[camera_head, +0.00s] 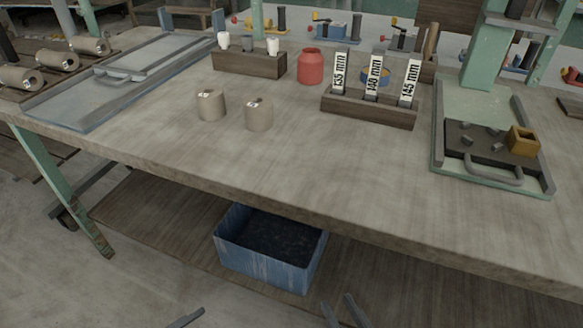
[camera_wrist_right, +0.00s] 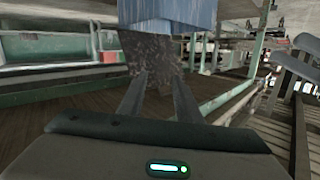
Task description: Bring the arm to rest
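My right gripper (camera_head: 345,312) shows at the bottom edge of the head view, with its two fingers apart and nothing between them. In the right wrist view its fingers (camera_wrist_right: 158,95) are also spread and empty. Of my left gripper (camera_head: 185,318) only one finger end shows at the bottom edge, so its opening cannot be told. A blue bin (camera_head: 262,268) with dark contents (camera_head: 272,238) sits on the shelf under the workbench, beyond the right gripper. The blue bin (camera_wrist_right: 168,14) and dark speckled material (camera_wrist_right: 150,50) also show in the wrist view.
The bench top (camera_head: 330,165) is bare along its front. On it stand two clay cylinders (camera_head: 259,114), a red jar (camera_head: 311,67), a wooden rack with mm labels (camera_head: 368,108) and, at right, a green-framed tray (camera_head: 545,188) with grey lumps and an ochre block (camera_head: 522,141).

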